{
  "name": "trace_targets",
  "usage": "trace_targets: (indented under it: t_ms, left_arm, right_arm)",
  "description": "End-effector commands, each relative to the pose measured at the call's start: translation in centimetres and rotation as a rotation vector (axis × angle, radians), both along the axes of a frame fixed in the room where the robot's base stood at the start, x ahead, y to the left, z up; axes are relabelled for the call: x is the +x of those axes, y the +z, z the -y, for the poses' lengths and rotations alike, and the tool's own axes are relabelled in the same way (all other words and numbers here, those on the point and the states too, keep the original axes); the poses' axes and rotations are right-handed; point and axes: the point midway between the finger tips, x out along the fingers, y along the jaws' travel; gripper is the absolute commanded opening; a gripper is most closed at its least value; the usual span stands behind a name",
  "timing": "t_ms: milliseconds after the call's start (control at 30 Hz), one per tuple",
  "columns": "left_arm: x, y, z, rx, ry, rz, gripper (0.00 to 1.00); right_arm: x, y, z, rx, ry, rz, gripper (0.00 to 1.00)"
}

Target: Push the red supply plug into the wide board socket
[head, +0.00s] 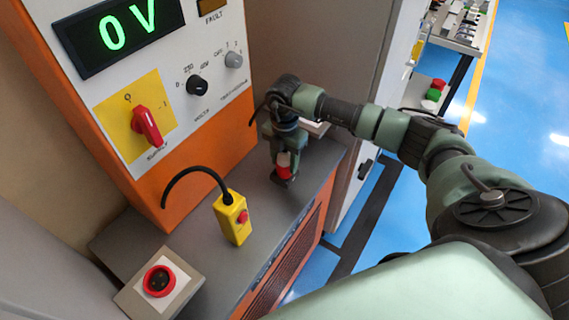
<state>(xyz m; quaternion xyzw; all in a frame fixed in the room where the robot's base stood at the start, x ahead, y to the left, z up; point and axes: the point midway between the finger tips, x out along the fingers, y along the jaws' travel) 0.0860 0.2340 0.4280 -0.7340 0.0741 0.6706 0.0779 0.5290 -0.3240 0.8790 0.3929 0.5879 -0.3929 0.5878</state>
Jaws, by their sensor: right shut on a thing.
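My right gripper (284,178) points down over the grey bench top in front of the orange and white cabinet. It is shut on a small red thing with a pale part (284,160), which looks like the red supply plug. The fingers hide much of it. I cannot tell whether it touches the surface below. A pale thing (316,128) shows partly behind my wrist; I cannot tell whether it belongs to the board. No wide socket can be made out. My left gripper is not in view.
The cabinet display (124,27) reads 0 V. A red rotary switch (148,127) sits on a yellow plate. A yellow box with a red button (233,218) and black cable stands left of my gripper. A red button box (160,281) sits front left. Grey bench top between is clear.

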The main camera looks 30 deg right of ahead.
Motion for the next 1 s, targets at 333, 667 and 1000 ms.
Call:
trace_targets:
  t_ms: [333,667,1000]
  left_arm:
    - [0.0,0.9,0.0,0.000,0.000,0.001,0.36]
    - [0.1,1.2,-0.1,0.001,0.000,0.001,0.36]
    - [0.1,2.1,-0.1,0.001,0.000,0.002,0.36]
  right_arm:
    - [0.0,1.2,0.0,0.000,0.000,0.001,0.00]
    - [0.0,1.7,0.0,0.000,0.000,0.001,0.00]
    - [0.0,2.7,0.0,0.000,0.000,0.001,0.00]
